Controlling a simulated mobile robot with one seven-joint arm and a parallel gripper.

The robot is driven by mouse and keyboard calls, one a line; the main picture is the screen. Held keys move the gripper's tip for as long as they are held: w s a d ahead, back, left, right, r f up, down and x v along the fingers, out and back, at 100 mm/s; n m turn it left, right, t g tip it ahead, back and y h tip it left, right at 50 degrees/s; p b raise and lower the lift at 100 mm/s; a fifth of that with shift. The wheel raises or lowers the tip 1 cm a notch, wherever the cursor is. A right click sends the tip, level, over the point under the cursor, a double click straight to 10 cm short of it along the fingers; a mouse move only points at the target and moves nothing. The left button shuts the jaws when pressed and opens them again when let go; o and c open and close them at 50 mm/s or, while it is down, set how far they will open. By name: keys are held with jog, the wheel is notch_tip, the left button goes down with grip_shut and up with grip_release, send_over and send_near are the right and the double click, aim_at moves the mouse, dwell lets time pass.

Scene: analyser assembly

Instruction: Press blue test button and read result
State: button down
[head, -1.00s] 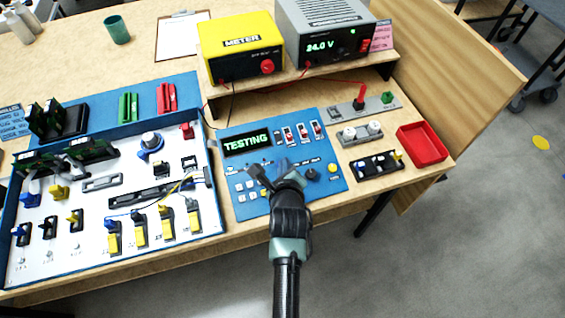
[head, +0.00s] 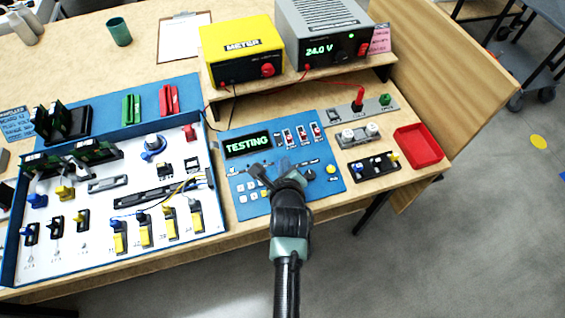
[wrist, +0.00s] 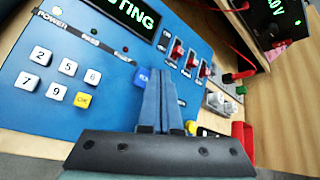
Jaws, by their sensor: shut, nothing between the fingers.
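The blue test panel (head: 240,173) lies on the bench, and its display (head: 247,145) reads "TESTING" in green. In the wrist view the display (wrist: 130,12) shows the end of that word. My gripper (head: 272,172) is over the lower middle of the panel. In the wrist view its fingers (wrist: 160,85) are together and empty, pointing at the panel. A blue button (wrist: 141,76) with white lettering shows just left of the fingers, partly hidden by them. I cannot tell whether the fingertips touch the panel. In the head view my gripper hides the blue button.
White number keys (wrist: 40,56) and a yellow OK key (wrist: 83,99) are left of my fingers. Red switches (head: 302,132) sit at the panel's upper right. A red tray (head: 418,146) is at the right. The yellow meter (head: 240,48) and grey power supply (head: 322,35), reading 24.0 V, stand behind.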

jog(key=r+p, duration=0.2)
jog(key=s+r+p, duration=0.1)
jog(key=r+p, duration=0.1)
jog(key=shift+d+r, duration=0.15)
jog(key=shift+r, duration=0.05)
dwell(0.4)
jog(key=w+r+n+t, duration=0.2)
jog(key=r+n+t, duration=0.15)
jog(key=r, duration=0.85)
jog(key=w+r+n+t, duration=0.2)
jog(key=r+n, duration=0.3)
jog(key=r, duration=0.8)
jog(key=w+r+n+t, duration=0.2)
jog(key=r+n, duration=0.3)
jog(key=r, duration=0.7)
jog(key=s+r+n+t, duration=0.4)
jog(key=s+r+n, duration=0.3)
jog(key=r, duration=0.8)
jog(key=s+r+n+t, duration=0.4)
jog(key=s+r+n, duration=0.3)
jog(key=s+r, duration=0.5)
notch_tip(320, 180, up, 3)
jog(key=shift+a+f, duration=0.1)
jog(key=shift+a, duration=0.15)
